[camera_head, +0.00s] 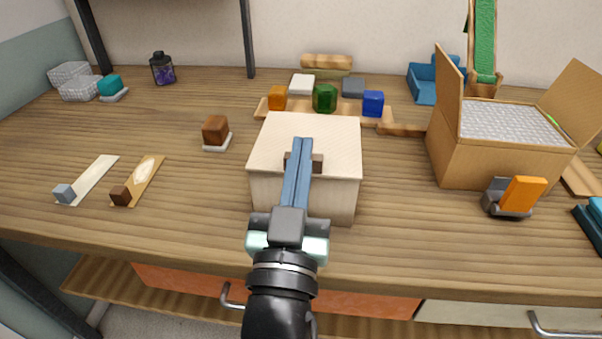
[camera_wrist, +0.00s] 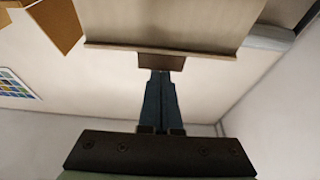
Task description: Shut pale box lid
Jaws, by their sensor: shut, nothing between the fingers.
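The pale box (camera_head: 335,202) stands at the middle of the table near its front edge. Its pale lid (camera_head: 335,140) lies over the top and looks flat or nearly flat; I cannot tell whether a small gap is left. A brown handle (camera_head: 318,164) is on the lid, partly hidden behind my fingers. My gripper (camera_head: 302,142) is shut and empty, its blue fingers reaching over the lid across the handle. In the wrist view, the fingertips (camera_wrist: 160,73) are at the brown handle (camera_wrist: 160,62), touching or very close, under the pale lid's edge (camera_wrist: 200,50).
An open cardboard box (camera_head: 490,160) stands at the right, with an orange-and-grey item (camera_head: 518,197) in front. Coloured blocks (camera_head: 324,98) sit on a wooden board behind the pale box. A brown cube (camera_head: 215,130) is to its left.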

